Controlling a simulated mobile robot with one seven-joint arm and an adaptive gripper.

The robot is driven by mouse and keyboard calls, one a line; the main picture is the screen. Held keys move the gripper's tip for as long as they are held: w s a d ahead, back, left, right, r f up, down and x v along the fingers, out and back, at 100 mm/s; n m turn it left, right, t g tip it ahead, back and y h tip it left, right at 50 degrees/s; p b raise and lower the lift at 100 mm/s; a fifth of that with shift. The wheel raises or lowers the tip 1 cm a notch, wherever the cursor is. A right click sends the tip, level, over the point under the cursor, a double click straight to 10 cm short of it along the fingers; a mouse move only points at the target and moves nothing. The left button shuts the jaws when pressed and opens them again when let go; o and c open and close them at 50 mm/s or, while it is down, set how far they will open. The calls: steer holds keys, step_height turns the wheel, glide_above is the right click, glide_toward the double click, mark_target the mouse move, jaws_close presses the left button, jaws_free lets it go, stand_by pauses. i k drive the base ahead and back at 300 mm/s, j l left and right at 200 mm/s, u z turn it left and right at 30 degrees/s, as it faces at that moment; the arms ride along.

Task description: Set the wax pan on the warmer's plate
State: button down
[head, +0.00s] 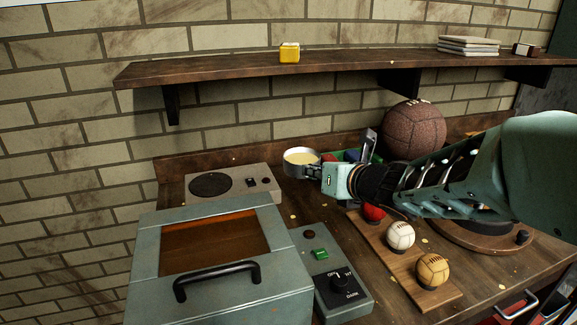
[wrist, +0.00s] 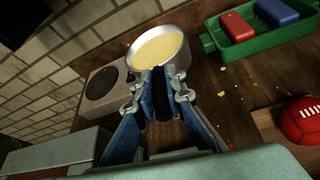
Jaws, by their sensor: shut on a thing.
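The wax pan (head: 301,157) is a small light metal pan with pale yellow wax in it. My gripper (head: 318,171) is shut on the pan's handle side, and the pan looks about level. The warmer (head: 256,184) is a beige box with a dark round plate (head: 211,185), left of the pan. The plate (wrist: 101,84) is bare in the wrist view too. I cannot tell how high the pan is above the bench.
A grey-green box (head: 294,271) with a black handle stands in front of the warmer. A control box (head: 329,269) is beside it. Balls (head: 400,235) sit on a wooden strip. A shelf (head: 220,72) runs above.

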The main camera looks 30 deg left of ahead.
mark_target(221, 186)
steer(key=i+l+u, duration=0.2)
steer(key=u, duration=0.15)
steer(key=i+l+u, duration=0.15)
steer(key=l+u, duration=0.2)
steer(key=i+l+u, duration=0.15)
steer(key=u, duration=0.2)
steer(key=l, duration=0.1)
